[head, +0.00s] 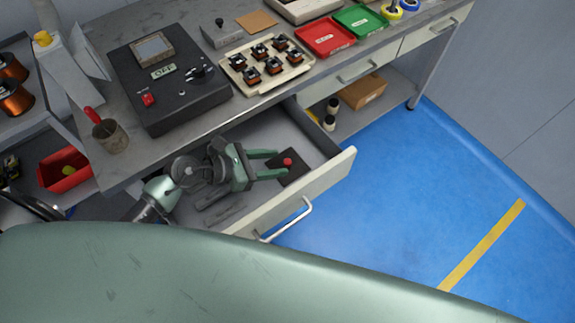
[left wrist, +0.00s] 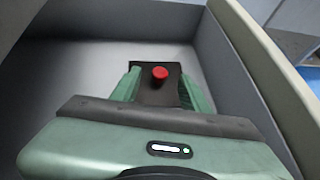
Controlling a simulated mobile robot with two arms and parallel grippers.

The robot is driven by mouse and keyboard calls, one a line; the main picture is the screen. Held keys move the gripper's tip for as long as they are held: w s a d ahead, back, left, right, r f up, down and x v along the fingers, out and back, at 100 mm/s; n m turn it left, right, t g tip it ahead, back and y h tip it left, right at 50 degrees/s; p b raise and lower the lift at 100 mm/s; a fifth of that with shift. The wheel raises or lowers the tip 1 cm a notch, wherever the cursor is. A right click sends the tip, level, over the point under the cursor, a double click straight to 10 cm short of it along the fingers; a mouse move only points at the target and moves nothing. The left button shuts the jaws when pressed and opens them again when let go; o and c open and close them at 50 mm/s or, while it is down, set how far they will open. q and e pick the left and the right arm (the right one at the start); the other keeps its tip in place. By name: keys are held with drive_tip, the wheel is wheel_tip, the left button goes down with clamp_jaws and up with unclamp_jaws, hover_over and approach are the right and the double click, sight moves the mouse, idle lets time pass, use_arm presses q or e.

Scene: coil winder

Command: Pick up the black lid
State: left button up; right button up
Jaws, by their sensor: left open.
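The black lid (head: 293,174) is a dark flat square with a red knob (head: 288,162). It lies in the open drawer (head: 262,130), near the drawer's right end in the head view. My left gripper (head: 279,164) is inside the drawer, open, with its green fingers pointing at the lid. In the left wrist view the lid (left wrist: 158,92) with its red knob (left wrist: 160,73) shows between the two fingers (left wrist: 158,88). I cannot tell whether the fingers touch it. The lid's near part is hidden behind the gripper body. My right gripper is not in view.
The drawer front with its handle (head: 289,221) and the drawer walls surround my left gripper closely. The bench top (head: 205,122) above carries a black winder box (head: 170,95), a tray of coils (head: 283,85) and a cup (head: 110,136). The blue floor at right is clear.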

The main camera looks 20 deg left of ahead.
sight(288, 161)
use_arm(q)
drive_tip(key=x, duration=0.3)
drive_tip(key=shift+w+d+b, duration=0.1)
drive_tip(key=shift+b, duration=0.2)
clamp_jaws()
drive_tip(key=shift+r, duration=0.15)
